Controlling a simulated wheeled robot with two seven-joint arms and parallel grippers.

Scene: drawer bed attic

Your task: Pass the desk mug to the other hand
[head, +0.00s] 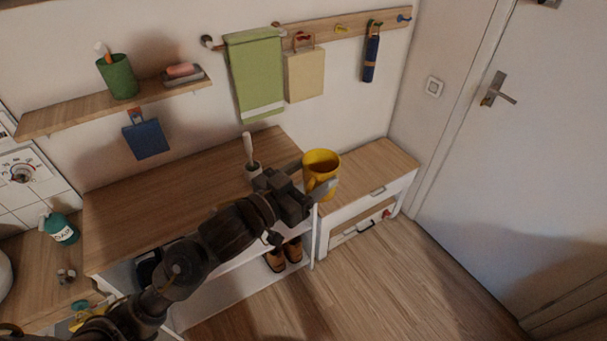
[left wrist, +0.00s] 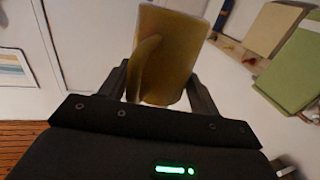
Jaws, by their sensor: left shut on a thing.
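The yellow mug (head: 322,164) is held up in front of the wooden cabinets in the head view, roughly upright. My left gripper (head: 318,190) is shut on it, with the arm coming in from the lower left. In the left wrist view the mug (left wrist: 165,55) sits between the two fingers of my left gripper (left wrist: 163,85), and its handle faces the camera. My right gripper is not in either view.
A white door (head: 530,130) is at the right. The wooden floor (head: 400,290) in front is clear.

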